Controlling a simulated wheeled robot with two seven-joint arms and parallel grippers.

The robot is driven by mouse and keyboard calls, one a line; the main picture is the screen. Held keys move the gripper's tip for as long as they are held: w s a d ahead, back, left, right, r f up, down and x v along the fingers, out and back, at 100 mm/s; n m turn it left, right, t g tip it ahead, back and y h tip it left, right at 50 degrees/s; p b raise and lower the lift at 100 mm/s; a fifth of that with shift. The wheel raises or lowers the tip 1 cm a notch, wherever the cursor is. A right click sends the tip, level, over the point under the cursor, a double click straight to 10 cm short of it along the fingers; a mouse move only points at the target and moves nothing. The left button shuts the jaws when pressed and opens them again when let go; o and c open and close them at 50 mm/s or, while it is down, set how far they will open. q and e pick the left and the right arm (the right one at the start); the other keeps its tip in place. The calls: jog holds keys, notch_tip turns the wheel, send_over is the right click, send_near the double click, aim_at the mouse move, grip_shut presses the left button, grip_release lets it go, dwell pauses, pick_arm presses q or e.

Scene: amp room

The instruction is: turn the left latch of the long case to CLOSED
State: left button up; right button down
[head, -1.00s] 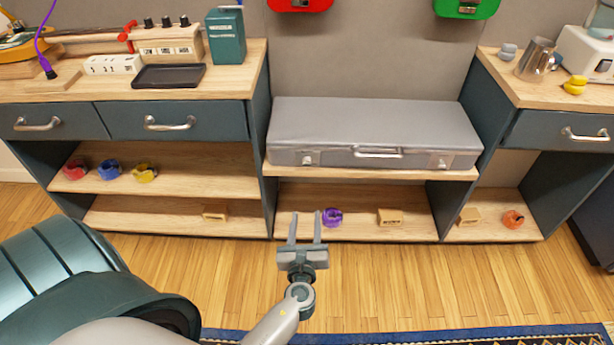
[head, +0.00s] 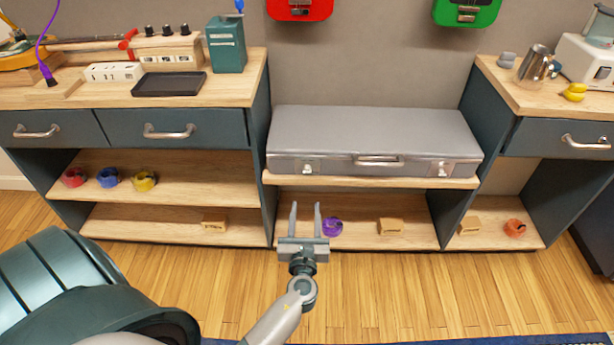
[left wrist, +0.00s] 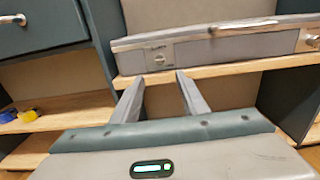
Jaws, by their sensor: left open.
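The long case (head: 372,132) is grey with a metal rim and lies shut on the middle wooden shelf. Its left latch (head: 307,168) is a small light knob on the front face, left of the handle (head: 378,161). In the left wrist view the left latch (left wrist: 159,58) shows as a round knob beside small lettering too blurred to read. The right latch (head: 443,170) is at the other end. My left gripper (head: 305,208) is open and empty, in front of and below the left latch, apart from the case. My right gripper is not in view.
The shelf edge (head: 400,182) juts out just below the case. A purple tape roll (head: 332,226) and a wooden block (head: 390,227) lie on the lower shelf behind my gripper. Drawer cabinets stand on both sides. The floor (head: 400,290) in front is clear.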

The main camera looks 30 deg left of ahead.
aim_at(307, 173)
pick_arm(q)
jog(key=x, duration=1.4)
jog(key=shift+w+b, duration=0.2)
jog(key=shift+b, duration=0.2)
grip_shut()
